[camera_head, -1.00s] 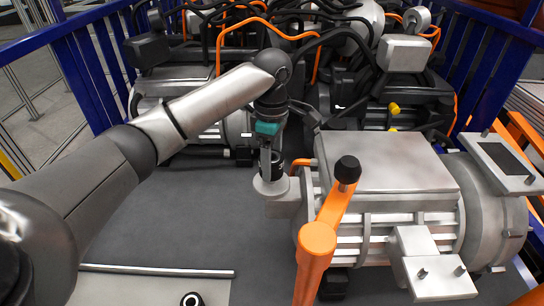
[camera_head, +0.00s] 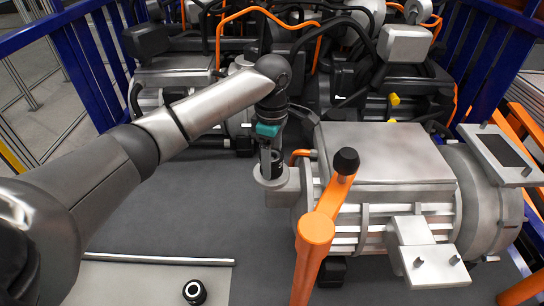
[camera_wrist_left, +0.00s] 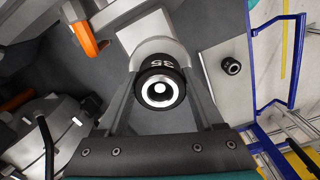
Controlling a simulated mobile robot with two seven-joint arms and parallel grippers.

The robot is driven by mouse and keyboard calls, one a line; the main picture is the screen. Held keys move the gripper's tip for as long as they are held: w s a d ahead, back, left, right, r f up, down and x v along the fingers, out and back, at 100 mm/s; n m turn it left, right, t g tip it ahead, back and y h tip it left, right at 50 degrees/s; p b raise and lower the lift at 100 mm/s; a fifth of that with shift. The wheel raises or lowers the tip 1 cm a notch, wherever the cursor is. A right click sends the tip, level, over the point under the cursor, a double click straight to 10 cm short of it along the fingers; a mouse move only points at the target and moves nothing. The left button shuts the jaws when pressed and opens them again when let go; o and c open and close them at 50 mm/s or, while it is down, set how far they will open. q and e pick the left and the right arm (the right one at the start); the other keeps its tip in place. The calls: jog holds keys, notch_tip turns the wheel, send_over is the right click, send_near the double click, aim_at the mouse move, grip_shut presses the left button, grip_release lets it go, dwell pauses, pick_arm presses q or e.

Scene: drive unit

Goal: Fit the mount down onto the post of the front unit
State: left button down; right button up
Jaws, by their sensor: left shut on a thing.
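My left gripper (camera_head: 271,158) points down at the left side of the front unit (camera_head: 385,160), a silver ribbed housing. In the left wrist view its two fingers (camera_wrist_left: 160,100) are shut on the mount (camera_wrist_left: 160,88), a black cylinder with a white ring on top and the number 35. The mount is right over the round end of the front unit's silver bracket (camera_head: 272,182), which also shows behind the mount in the left wrist view (camera_wrist_left: 148,38). The post is hidden under the mount, and I cannot tell whether the mount is seated. My right gripper is out of view.
A second black mount (camera_head: 194,291) stands on a light board (camera_head: 130,280) at the front left. An orange lever (camera_head: 318,225) with a black knob rises before the front unit. Other units with hoses fill the back. Grey floor left of the bracket is clear.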

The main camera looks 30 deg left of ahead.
pick_arm(q)
grip_release()
jog(key=shift+f, duration=0.1)
notch_tip(320, 180, up, 9)
jog(key=shift+f, duration=0.2)
notch_tip(320, 180, up, 7)
jog(key=p, duration=0.2)
jog(key=shift+f, duration=0.15)
notch_tip(320, 180, up, 6)
jog(key=p, duration=0.3)
jog(key=shift+p, duration=0.3)
dwell(0.4)
